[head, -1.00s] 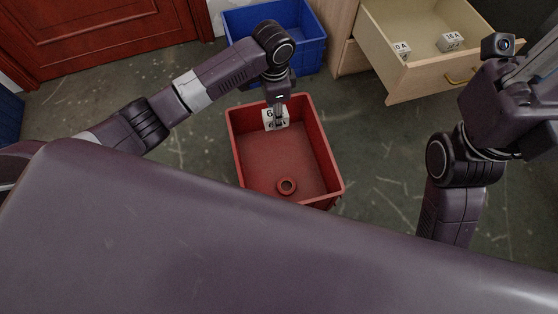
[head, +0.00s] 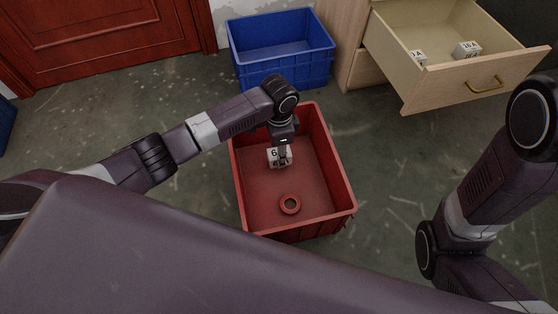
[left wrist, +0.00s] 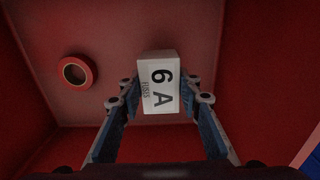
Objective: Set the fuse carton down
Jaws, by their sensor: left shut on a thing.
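The white fuse carton (head: 274,157), marked 6 A, is inside the red crate (head: 341,187). In the left wrist view the carton (left wrist: 159,84) sits between the two fingers of my left gripper (left wrist: 160,101), which is shut on it. In the head view my left gripper (head: 283,155) reaches down into the crate from above. I cannot tell for sure whether the carton touches the crate floor. My right gripper is out of the frames; only my right arm shows at the right of the head view.
A red ring (head: 290,204) lies on the crate floor, nearer me than the carton. A blue crate (head: 282,52) stands behind. An open drawer (head: 433,85) at the back right holds white cartons (head: 467,50).

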